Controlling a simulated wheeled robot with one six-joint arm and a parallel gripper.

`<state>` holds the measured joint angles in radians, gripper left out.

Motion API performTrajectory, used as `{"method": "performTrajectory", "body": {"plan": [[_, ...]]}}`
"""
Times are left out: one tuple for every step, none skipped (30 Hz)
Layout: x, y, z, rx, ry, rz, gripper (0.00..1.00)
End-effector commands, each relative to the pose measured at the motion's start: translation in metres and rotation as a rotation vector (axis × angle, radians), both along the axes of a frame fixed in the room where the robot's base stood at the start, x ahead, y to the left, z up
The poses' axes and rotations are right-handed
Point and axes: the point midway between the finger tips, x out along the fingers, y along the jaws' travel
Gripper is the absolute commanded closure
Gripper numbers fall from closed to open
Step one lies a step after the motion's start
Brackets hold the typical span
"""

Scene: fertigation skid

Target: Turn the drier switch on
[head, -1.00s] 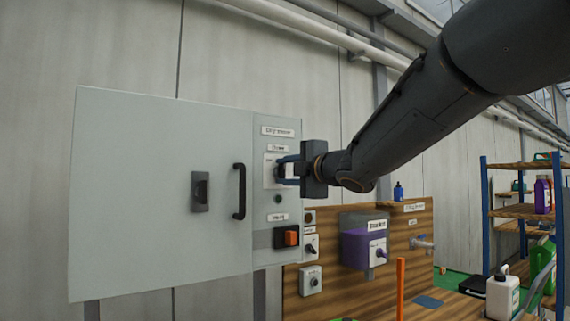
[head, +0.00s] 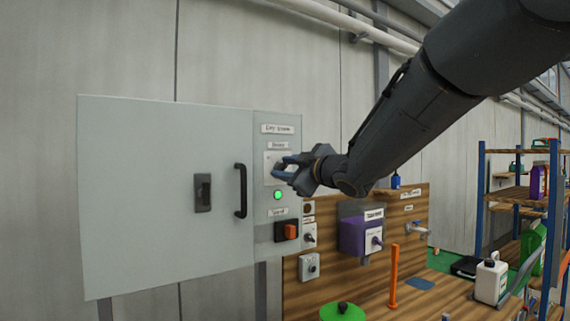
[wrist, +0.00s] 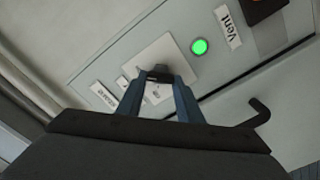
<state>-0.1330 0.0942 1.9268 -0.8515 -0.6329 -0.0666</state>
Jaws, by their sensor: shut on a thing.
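The drier cabinet (head: 165,200) is a pale grey box on the wall with a narrow control strip on its right. A switch on a white plate (head: 269,169) sits in the strip's upper part; the plate also shows in the wrist view (wrist: 180,58). My gripper (head: 287,168) is at this plate, its blue fingers shut on the dark switch knob (wrist: 158,75). The fingers hide part of the knob. Below the plate a round lamp (head: 278,195) glows green, and it also shows in the wrist view (wrist: 199,46).
An orange switch (head: 291,231) on a dark block sits lower on the strip, by a Vent label (wrist: 229,27). A black door handle (head: 240,190) stands out to the left. A wooden panel with a purple box (head: 354,236) is at the right, before shelves (head: 515,194).

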Motion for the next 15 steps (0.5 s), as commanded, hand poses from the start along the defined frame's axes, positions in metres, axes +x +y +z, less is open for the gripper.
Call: {"method": "performTrajectory", "body": {"plan": [[-0.0002, 0.0, 0.0004, 0.01, 0.008, 0.001, 0.9], [-0.0002, -0.0001, 0.0003, 0.015, 0.011, 0.001, 0.9], [0.0, -0.0001, 0.0002, 0.021, 0.015, 0.001, 0.9], [0.0, -0.0001, 0.0001, 0.024, 0.017, 0.001, 0.9], [0.0, -0.0001, 0.0001, 0.027, 0.018, 0.0, 0.9], [0.0, -0.0002, 0.0, 0.03, 0.02, 0.0, 0.9], [0.0, -0.0002, -0.0001, 0.032, 0.022, 0.0, 0.9], [0.0, -0.0002, -0.0001, 0.033, 0.022, 0.0, 0.9], [0.0, -0.0002, -0.0001, 0.035, 0.024, 0.0, 0.9], [0.0, -0.0002, -0.0002, 0.035, 0.024, 0.0, 0.9], [0.0001, -0.0001, -0.0003, 0.036, 0.024, 0.0, 0.9], [0.0001, -0.0001, -0.0003, 0.036, 0.024, 0.0, 0.9], [0.0001, -0.0002, -0.0003, 0.036, 0.024, 0.0, 0.9], [0.0001, -0.0002, -0.0003, 0.036, 0.024, 0.0, 0.9], [0.0001, -0.0002, -0.0003, 0.036, 0.024, 0.0, 0.9]]}}
